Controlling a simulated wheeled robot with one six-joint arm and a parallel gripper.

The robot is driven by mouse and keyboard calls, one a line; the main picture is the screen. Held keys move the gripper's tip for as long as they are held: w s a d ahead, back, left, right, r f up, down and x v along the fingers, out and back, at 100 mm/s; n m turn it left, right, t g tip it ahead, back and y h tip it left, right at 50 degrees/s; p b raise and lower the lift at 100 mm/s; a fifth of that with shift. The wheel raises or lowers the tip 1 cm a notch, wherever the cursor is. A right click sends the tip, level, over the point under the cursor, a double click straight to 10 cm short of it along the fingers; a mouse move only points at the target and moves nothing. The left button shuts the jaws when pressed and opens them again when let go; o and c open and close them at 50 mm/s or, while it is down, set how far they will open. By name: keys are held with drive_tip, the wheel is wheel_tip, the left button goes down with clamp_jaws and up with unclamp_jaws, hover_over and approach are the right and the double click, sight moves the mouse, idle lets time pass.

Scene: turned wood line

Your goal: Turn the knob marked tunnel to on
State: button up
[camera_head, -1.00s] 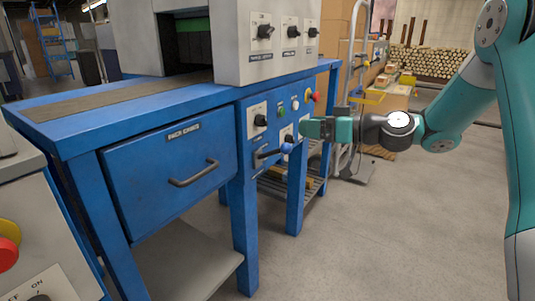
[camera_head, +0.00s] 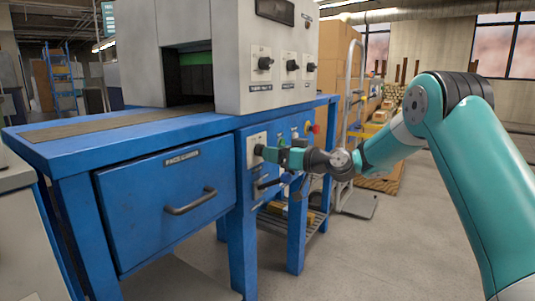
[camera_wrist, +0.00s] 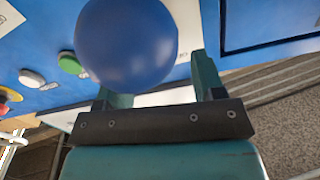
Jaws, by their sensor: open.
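My gripper (camera_head: 271,152) is open and empty in the head view, close in front of a black knob (camera_head: 258,150) on a white plate on the blue bench front. It partly covers this plate; touch cannot be told. Three more black knobs sit on the grey housing: left (camera_head: 265,63), middle (camera_head: 292,65) and right (camera_head: 310,67). The small labels under them are too blurred to read surely, so I cannot tell which knob is marked tunnel. In the wrist view, a blue ball (camera_wrist: 126,42) fills the space by the fingers.
A green button (camera_wrist: 70,63) and a white button (camera_wrist: 31,78) are on the blue panel. A drawer with a dark handle (camera_head: 191,203) is left of my gripper. Open floor (camera_head: 365,255) lies right of the bench.

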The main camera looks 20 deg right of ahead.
drive_tip(key=shift+x, duration=1.55)
drive_tip(key=shift+c, duration=0.3)
drive_tip(key=c, duration=0.9)
drive_tip(key=shift+o, duration=0.2)
drive_tip(key=shift+m, duration=0.4)
drive_tip(key=shift+m+p, duration=2.95)
drive_tip(key=shift+m, duration=0.35)
